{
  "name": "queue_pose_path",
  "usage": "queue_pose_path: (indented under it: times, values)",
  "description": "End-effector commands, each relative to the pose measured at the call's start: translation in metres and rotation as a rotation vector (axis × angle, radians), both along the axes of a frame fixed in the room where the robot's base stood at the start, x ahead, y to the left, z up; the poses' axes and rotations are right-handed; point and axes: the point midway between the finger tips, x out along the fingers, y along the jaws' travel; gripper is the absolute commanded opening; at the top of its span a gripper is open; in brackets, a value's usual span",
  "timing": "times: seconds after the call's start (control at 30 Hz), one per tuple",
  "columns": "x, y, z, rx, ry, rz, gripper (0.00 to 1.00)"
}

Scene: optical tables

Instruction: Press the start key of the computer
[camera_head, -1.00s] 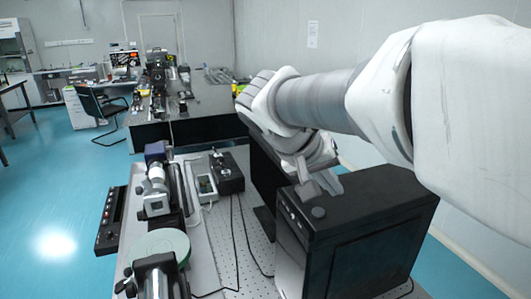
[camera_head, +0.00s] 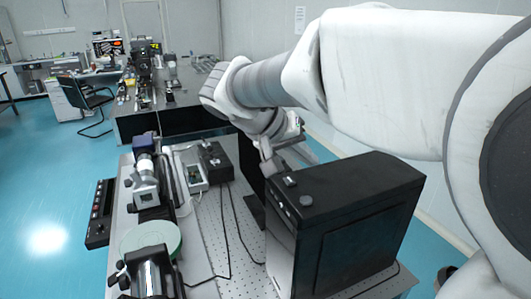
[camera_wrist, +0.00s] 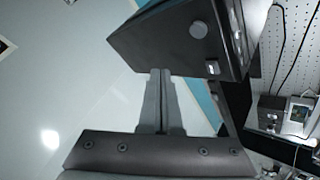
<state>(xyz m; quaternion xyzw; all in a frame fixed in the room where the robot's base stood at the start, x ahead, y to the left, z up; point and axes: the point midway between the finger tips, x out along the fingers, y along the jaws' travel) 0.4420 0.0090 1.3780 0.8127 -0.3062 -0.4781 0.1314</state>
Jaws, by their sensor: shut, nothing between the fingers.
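The computer (camera_head: 350,215) is a black tower standing upright at the right of the table in the head view. A round grey key (camera_head: 306,200) sits on its top near the front edge; it also shows in the wrist view (camera_wrist: 199,30). A small rectangular piece (camera_head: 290,181) lies on the top beyond this key and shows in the wrist view (camera_wrist: 212,67). My gripper (camera_head: 270,167) is at the far end of the tower's top, apart from the round key. In the wrist view its fingers (camera_wrist: 159,72) are together and empty, their tips at the top's edge. Whether they touch it is unclear.
Optical instruments (camera_head: 147,185) and a round greenish disc (camera_head: 150,238) stand left of the computer. A black box (camera_head: 214,160) and cables lie on the perforated table (camera_head: 215,220). Another dark tower stands behind. The wall is close on the right; open floor lies left.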

Motion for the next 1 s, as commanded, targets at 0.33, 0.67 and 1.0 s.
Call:
queue_pose_path:
  times: [0.33, 0.67, 1.0]
  values:
    - [0.0, 0.0, -0.056, 0.001, 0.002, 0.0, 0.0]
    - [0.0, 0.0, -0.071, 0.0, 0.001, 0.0, 0.0]
    - [0.0, 0.0, -0.07, -0.001, 0.001, 0.0, 0.0]
